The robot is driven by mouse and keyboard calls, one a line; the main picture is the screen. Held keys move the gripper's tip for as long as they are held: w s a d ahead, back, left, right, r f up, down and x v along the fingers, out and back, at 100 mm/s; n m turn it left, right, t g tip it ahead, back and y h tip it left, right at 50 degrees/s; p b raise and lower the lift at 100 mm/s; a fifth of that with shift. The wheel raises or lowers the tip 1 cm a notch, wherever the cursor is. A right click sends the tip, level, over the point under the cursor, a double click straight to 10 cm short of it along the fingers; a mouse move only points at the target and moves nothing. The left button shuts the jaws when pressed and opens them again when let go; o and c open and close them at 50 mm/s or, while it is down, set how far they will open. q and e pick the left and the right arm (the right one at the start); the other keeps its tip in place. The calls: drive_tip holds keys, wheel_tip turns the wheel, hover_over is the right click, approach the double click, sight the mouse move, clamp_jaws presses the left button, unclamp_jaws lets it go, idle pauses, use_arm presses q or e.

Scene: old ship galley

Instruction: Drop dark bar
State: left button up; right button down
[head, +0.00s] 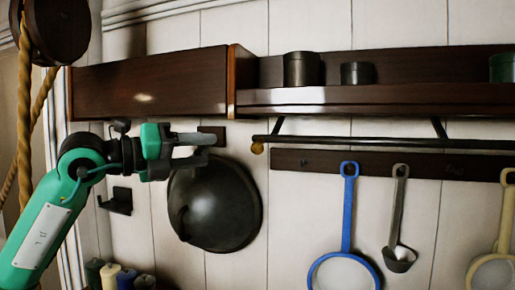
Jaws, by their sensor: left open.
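A long dark bar (350,141) runs level below the open shelf, from a brass-coloured knob (257,148) at its left end to the right picture edge. In the picture a gap lies between the fingertips and the knob. I see nothing between the fingers. My right gripper is not in view.
A dark round lid (222,205) hangs below my left gripper. A closed wooden cabinet (150,86) is above it. Canisters (302,69) stand on the shelf (380,96). A blue-rimmed strainer (348,205), a ladle (399,220) and a cream strainer (505,225) hang below the bar. Rope hangs left.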

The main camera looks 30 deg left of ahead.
sight(254, 143)
use_arm(q)
drive_tip(key=p+x, duration=0.9)
drive_tip(key=x, duration=0.3)
drive_tip(key=shift+w+d+r+p, duration=0.1)
drive_tip(key=shift+w+p, duration=0.25)
drive_tip(key=shift+p, duration=0.05)
drive_tip(key=shift+w+d+f, duration=0.2)
drive_tip(key=shift+w+d, duration=0.05)
drive_tip(key=shift+w, duration=0.25)
